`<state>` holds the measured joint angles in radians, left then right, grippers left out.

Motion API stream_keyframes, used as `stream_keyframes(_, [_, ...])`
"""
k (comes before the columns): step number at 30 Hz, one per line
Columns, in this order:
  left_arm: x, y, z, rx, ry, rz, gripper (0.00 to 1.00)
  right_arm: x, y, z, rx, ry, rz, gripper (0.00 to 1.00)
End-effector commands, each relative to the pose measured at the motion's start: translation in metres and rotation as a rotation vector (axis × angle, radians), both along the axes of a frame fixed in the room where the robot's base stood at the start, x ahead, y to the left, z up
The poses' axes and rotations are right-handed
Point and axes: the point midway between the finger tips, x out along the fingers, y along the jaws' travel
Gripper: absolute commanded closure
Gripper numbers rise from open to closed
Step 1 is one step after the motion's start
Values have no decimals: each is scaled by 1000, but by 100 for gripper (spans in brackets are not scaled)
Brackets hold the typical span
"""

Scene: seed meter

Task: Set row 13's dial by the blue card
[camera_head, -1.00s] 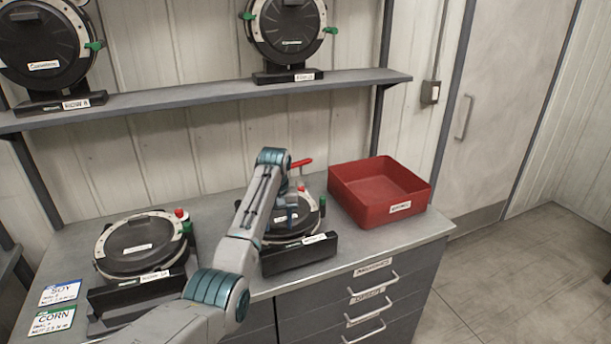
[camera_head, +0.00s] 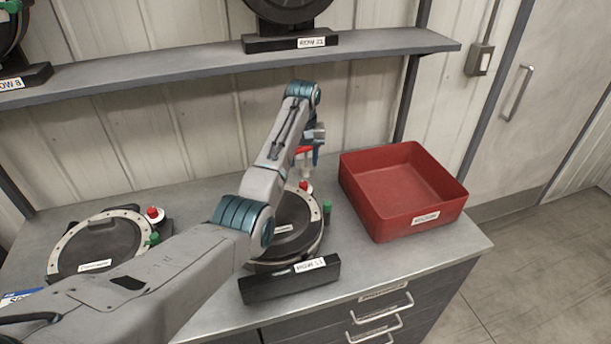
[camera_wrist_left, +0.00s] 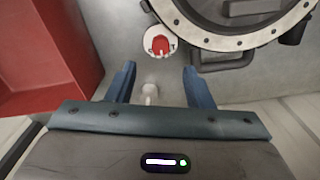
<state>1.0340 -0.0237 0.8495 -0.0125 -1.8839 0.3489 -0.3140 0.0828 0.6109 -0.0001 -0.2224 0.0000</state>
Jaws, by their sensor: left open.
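A round black seed meter (camera_head: 297,225) with a pale bolted rim stands on the bench, partly behind my left arm. The label on its black stand (camera_head: 290,282) reads ROW and a number that I cannot read surely. A red dial on a white base (camera_head: 305,188) sits at its back edge; it shows in the left wrist view (camera_wrist_left: 160,42), ahead of the fingers. My left gripper (camera_head: 316,150) is open above and behind the dial, apart from it. A small white piece (camera_wrist_left: 149,93) shows between its fingers. The blue card (camera_head: 22,297) is mostly cut off or hidden. My right gripper is out of view.
A red bin (camera_head: 405,222) stands close right of the meter. Another meter (camera_head: 100,243) with a red dial (camera_head: 155,214) stands left, partly behind my arm. A shelf (camera_head: 210,62) with more meters runs above the bench. Drawer handles (camera_head: 380,312) jut from the front.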

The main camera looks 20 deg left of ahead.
Motion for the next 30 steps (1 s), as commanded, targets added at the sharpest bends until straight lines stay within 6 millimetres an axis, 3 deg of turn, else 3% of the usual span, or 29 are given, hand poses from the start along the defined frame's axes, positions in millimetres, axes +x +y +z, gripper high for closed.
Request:
stream_keyframes(6, [-1, 0, -40, 1, 4, 0, 53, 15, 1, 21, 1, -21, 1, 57])
stream_keyframes(12, [-1, 0, -72, 0, 3, 0, 53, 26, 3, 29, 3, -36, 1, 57])
stream_keyframes(18, [-1, 0, -87, 0, 0, 0, 53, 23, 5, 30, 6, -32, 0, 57])
stream_keyframes(26, [-1, 0, -89, 0, 0, 0, 53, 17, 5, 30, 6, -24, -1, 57])
stream_keyframes(30, [-1, 0, -88, 0, 0, 0, 79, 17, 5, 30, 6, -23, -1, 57])
